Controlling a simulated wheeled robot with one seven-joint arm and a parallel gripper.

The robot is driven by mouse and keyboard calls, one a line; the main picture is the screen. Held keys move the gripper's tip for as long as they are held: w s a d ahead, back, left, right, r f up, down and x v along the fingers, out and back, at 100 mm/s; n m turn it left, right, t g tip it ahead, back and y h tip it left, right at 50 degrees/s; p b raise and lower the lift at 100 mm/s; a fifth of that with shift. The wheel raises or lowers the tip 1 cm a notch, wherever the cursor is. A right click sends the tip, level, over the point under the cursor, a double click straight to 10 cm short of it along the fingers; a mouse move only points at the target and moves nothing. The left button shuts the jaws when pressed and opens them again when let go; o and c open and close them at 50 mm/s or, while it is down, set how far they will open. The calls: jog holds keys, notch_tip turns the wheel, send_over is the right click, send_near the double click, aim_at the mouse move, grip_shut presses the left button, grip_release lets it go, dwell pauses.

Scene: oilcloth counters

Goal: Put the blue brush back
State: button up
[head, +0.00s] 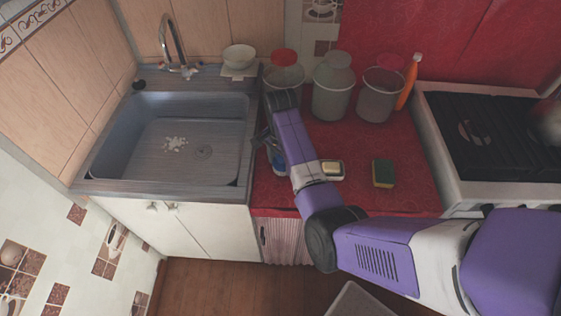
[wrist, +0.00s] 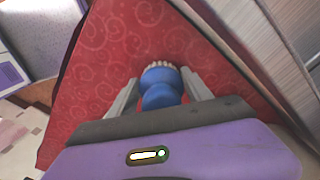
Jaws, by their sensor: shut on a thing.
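The blue brush (wrist: 160,88) is between my gripper's fingers in the wrist view, with pale bristles at its far end pointing towards the red cloth. In the head view a small blue part of the brush (head: 278,162) shows beside my arm, over the left side of the red counter near the sink. My gripper (wrist: 160,90) is shut on the brush; in the head view my gripper (head: 267,143) is partly hidden by my arm. I cannot tell whether the bristles touch the cloth.
Jars stand at the back of the red counter (head: 352,150): left jar (head: 284,77), middle jar (head: 331,98), right jar (head: 376,103). An orange bottle (head: 408,84), soap dish (head: 331,170) and sponge (head: 383,174) are also there. The sink (head: 190,145) is left, the stove (head: 490,130) right.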

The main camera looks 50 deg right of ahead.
jog(key=shift+f, duration=0.15)
jog(key=o, duration=1.3)
notch_tip(320, 180, up, 11)
jog(key=shift+r, duration=0.2)
jog(key=shift+r+p, duration=0.45)
jog(key=shift+p, duration=0.25)
